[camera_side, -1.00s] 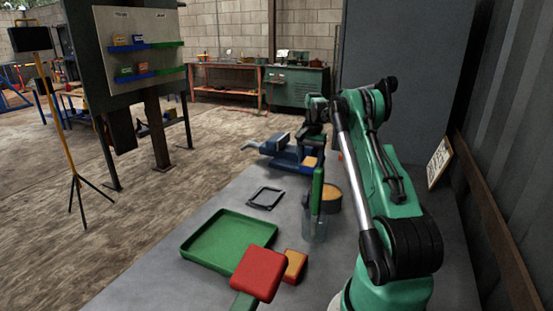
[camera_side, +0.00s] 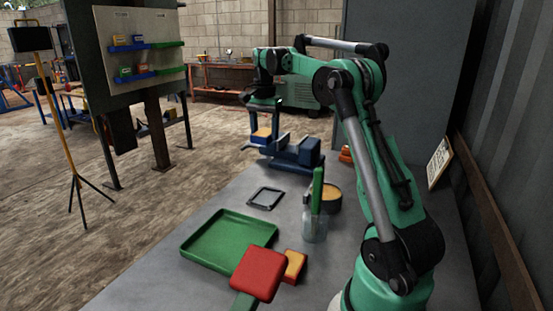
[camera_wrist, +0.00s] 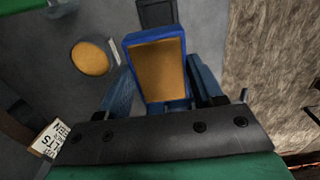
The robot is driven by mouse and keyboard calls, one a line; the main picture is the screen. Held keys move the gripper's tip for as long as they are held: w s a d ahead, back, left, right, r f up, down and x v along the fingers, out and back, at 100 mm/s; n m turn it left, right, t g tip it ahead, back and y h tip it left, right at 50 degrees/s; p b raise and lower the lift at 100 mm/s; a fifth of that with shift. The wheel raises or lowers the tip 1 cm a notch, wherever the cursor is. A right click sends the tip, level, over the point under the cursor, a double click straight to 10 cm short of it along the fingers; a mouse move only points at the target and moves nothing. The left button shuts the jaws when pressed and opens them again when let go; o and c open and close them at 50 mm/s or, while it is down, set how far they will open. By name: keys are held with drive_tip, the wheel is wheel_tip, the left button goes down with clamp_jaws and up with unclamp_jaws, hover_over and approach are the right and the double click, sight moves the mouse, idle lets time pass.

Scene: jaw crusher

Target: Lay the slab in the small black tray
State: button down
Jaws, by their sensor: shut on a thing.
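The slab (camera_side: 261,134), with an orange face and blue sides, hangs in the air at the left end of the blue vise. In the wrist view the slab (camera_wrist: 157,68) fills the middle, orange face towards the camera. My gripper (camera_side: 263,122) is shut on it; the fingertips are hard to make out. The small black tray (camera_side: 265,197) lies flat on the bench, nearer the side camera than the slab. It also shows in the wrist view (camera_wrist: 157,13), partly covered by the slab. Its floor looks bare.
The blue vise (camera_side: 292,154) stands at the bench's far end. A round tin with an orange top (camera_side: 331,194) and a glass jar with a green-handled tool (camera_side: 315,222) stand right of the tray.

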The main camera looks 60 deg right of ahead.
sight(266, 197)
wheel_tip(266, 197, down, 17)
drive_tip(key=shift+r, duration=0.15)
drive_tip(key=shift+f, duration=0.3)
drive_tip(key=shift+f, duration=0.3)
drive_tip(key=shift+c, duration=0.7)
unclamp_jaws()
wheel_tip(266, 197, up, 13)
drive_tip(key=w+a+r+n+t, duration=0.1)
drive_tip(key=a+r+n, duration=0.25)
drive_tip(key=a, duration=0.45)
drive_tip(key=s+a+f+n+t, duration=0.1)
drive_tip(key=s+a+n+t, duration=0.2)
drive_tip(key=a+n, duration=0.4)
drive_tip(key=s+a+f+n+t, duration=0.1)
drive_tip(key=s+a+n+t, duration=0.2)
drive_tip(key=a+n, duration=0.4)
drive_tip(key=s+a, duration=0.1)
drive_tip(key=a, duration=0.5)
drive_tip(key=shift+s+f, duration=0.15)
drive_tip(key=shift+f, duration=0.15)
drive_tip(key=shift+n, duration=0.25)
